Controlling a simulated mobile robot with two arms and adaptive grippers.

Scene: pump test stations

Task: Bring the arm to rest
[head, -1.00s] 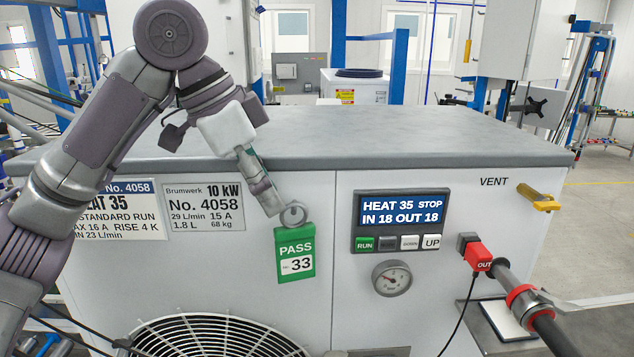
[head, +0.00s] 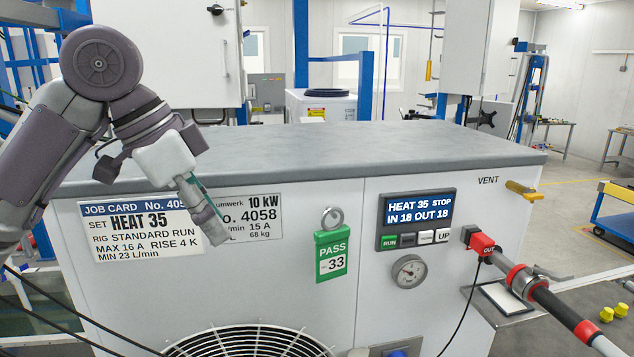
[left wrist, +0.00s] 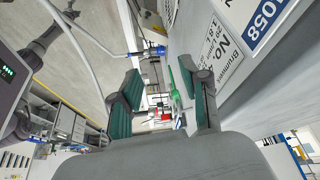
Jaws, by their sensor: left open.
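My left gripper (head: 205,215) is at the left in the head view, in front of the machine's front panel, and covers part of the rating plate (head: 252,220). In the left wrist view its two green-padded fingers (left wrist: 163,112) stand apart with nothing held between them. The green PASS tag (head: 331,256), numbered 33, hangs by its ring on the panel to the right of the gripper, apart from it. A green piece, likely this tag, shows beyond the fingers in the left wrist view (left wrist: 185,76). My right gripper is not in view.
A red OUT coupling (head: 482,243) and hose stick out at the right.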

